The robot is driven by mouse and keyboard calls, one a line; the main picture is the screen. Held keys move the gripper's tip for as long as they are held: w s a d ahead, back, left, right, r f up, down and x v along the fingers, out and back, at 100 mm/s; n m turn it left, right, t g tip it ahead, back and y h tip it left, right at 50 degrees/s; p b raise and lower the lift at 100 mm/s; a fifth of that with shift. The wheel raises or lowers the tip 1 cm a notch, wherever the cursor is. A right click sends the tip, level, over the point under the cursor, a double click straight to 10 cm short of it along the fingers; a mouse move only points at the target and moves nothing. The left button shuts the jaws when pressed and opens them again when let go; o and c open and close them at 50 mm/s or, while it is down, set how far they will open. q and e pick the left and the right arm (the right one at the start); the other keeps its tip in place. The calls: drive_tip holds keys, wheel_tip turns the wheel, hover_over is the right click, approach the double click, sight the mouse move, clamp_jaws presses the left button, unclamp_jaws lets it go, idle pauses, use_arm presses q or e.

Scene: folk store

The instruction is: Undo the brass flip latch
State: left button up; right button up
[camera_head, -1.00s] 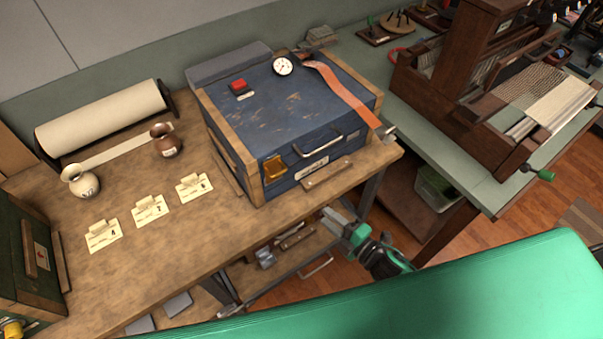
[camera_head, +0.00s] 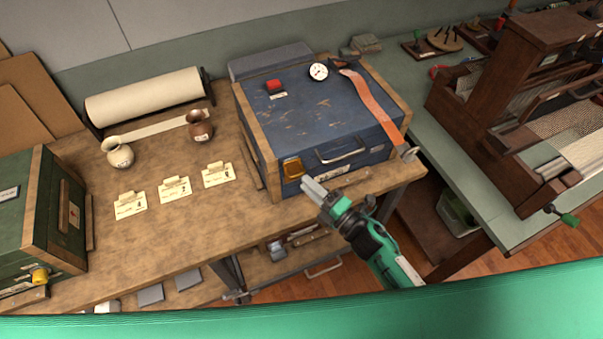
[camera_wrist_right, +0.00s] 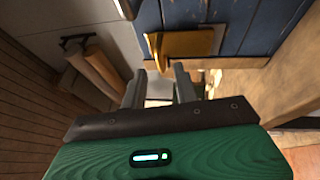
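The brass flip latch (camera_head: 292,169) is on the front left of the blue wooden chest (camera_head: 330,115), which stands on the workbench. The latch also shows in the right wrist view (camera_wrist_right: 188,43), as a brass plate against blue boards beyond the fingers. My right gripper (camera_head: 310,188) is just in front of and slightly below the latch, to its right in the head view. In the right wrist view its fingers (camera_wrist_right: 158,88) are apart with nothing held between them. I see no clear contact with the latch. My left gripper is not in view.
Paper cards (camera_head: 174,190) and two small jugs (camera_head: 118,152) sit left of the chest. A green chest (camera_head: 20,220) with a yellow fitting stands at far left. An orange strap (camera_head: 372,100) crosses the blue chest's lid. A loom (camera_head: 500,90) is at right.

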sight(295, 177)
drive_tip(key=shift+p+x, duration=0.4)
drive_tip(key=shift+x, duration=1.3)
clamp_jaws()
